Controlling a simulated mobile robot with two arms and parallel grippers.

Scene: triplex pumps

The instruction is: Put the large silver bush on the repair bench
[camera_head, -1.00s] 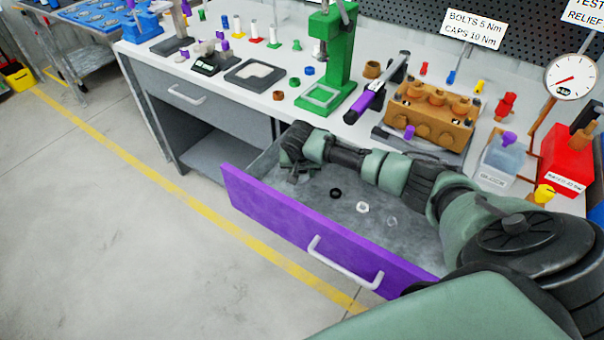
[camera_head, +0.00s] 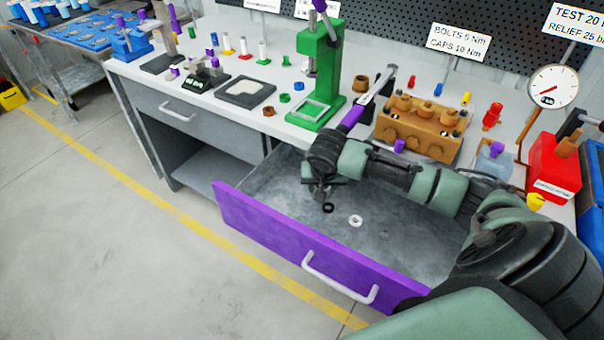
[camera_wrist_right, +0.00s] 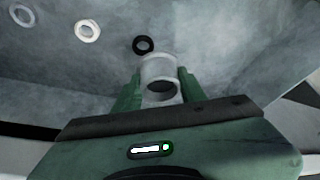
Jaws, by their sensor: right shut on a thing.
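The silver bush (camera_wrist_right: 158,72), a short pale hollow cylinder, sits between the two green fingers of my right gripper (camera_wrist_right: 160,92) in the right wrist view. The fingers are shut on it. In the head view my right gripper (camera_head: 324,186) points down in the open purple-fronted drawer, close to the black ring; the bush cannot be made out there. I cannot tell how high it is above the drawer floor. The bench (camera_head: 215,92) with its white top stands behind the drawer. My left gripper is not in view.
A black ring (camera_head: 328,208) and a white ring (camera_head: 355,221) lie in the drawer (camera_head: 310,245); a pale grey ring (camera_wrist_right: 22,15) also shows. A green press (camera_head: 325,80), an orange pump block (camera_head: 420,125) and a dark tray (camera_head: 246,91) stand on the bench.

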